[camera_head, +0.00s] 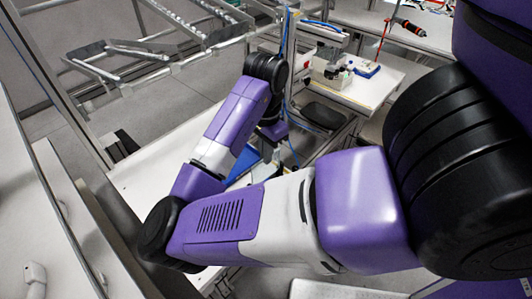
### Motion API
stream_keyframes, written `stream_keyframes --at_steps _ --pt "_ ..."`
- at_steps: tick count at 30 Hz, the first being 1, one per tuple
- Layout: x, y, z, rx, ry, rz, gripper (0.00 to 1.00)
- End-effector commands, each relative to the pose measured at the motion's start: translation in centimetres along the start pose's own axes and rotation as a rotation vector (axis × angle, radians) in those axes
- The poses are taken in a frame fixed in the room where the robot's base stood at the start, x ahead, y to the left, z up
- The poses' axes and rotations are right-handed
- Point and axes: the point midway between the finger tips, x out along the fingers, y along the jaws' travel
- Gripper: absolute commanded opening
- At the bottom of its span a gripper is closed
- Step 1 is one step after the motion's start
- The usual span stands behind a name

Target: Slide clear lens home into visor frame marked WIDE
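My arm reaches from the right, across the white table (140,177), and bends back up to a black wrist joint. The end of the arm points down behind my own purple links, and my gripper cannot be made out. I cannot make out a clear lens, a visor frame or the marking WIDE. A blue object (243,163) lies on the table, mostly hidden behind my forearm; I cannot tell what it is.
A metal rack (150,55) stands at the upper left. An orange-and-black tool (407,27) shows at the upper right. Blue cables run beside my wrist.

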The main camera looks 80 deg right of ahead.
Motion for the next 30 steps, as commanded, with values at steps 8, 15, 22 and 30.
stream_keyframes --at_steps 8,15,22,30 --pt "0.7 0.0 0.0 0.000 0.000 0.000 0.00" --pt "1.3 0.0 0.0 0.000 0.000 0.000 0.00" --pt "1.8 0.0 0.0 -0.001 0.000 0.000 0.00" --pt "2.4 0.0 0.0 -0.001 0.000 0.000 0.00"
